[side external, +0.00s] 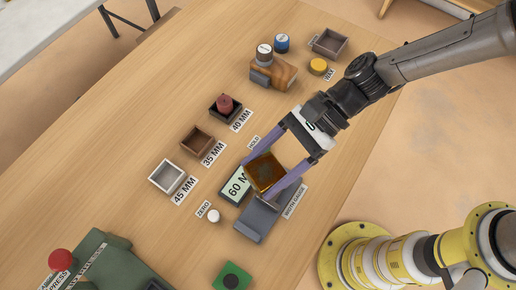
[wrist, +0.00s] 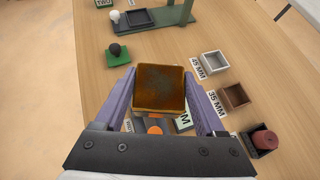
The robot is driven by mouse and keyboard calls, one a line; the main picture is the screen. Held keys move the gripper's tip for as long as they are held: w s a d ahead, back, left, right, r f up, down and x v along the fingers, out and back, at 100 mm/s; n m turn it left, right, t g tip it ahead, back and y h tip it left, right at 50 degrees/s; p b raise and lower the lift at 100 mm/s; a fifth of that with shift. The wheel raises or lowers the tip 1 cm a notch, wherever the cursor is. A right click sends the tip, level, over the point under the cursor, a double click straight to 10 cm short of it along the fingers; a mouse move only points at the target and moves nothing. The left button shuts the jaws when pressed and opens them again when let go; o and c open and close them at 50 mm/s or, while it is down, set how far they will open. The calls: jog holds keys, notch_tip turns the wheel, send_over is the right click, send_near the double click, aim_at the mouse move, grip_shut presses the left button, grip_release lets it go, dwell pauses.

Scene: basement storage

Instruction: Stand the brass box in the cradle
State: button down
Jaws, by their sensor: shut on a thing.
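The brass box (side external: 265,172) is a square, tarnished brown-gold block. My gripper (side external: 268,174) is shut on it, with a purple finger on each of two opposite sides. In the wrist view the box (wrist: 160,89) fills the space between the fingers, with its broad face toward the camera. The grey cradle (side external: 257,222) appears to be the trough-like part of the width gauge, just below the box in the side view. The box looks held above the gauge, but the exact gap cannot be told. The wrist view mostly hides the gauge behind box and gripper.
A display (side external: 235,186) reading "60 M", partly covered, stands beside the cradle. Trays labelled 45 MM (side external: 167,176), 35 MM (side external: 197,141) and 40 MM (side external: 226,108) lie left; the last holds a dark red piece. A green press (side external: 105,262) stands lower left.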

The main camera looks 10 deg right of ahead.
jog(key=shift+w+d+f, duration=0.1)
jog(key=shift+w, duration=0.05)
jog(key=shift+d+f+m+t, duration=0.15)
jog(key=shift+d+m+t, duration=0.2)
jog(key=shift+m+t, duration=0.15)
jog(key=w+d+m+t+h, duration=0.1)
jog(key=w+d+m+t, duration=0.25)
jog(key=d, duration=0.55)
jog(key=w+d+m+t+h, duration=0.15)
jog(key=d+m+t, duration=0.3)
jog(key=d, duration=0.45)
jog(key=w+d+m+t, duration=0.3)
jog(key=d+m, duration=0.2)
jog(key=d, duration=0.3)
jog(key=w+a+f, duration=0.2)
jog(key=w, duration=0.1)
jog(key=w+a+f, duration=0.2)
jog(key=w+f, duration=0.1)
jog(key=w, duration=0.1)
jog(key=w+a+f, duration=0.1)
jog(key=w+f, duration=0.1)
jog(key=w, duration=0.2)
jog(key=shift+w+a+f, duration=0.25)
jog(key=shift+a+f, duration=0.15)
jog(key=shift+w+a+f, duration=0.15)
jog(key=shift+w+f, duration=0.15)
jog(key=shift+f, duration=0.1)
jog(key=shift+w+a+f, duration=0.1)
jog(key=shift+w+f, duration=0.1)
jog(key=shift+f, duration=1.5)
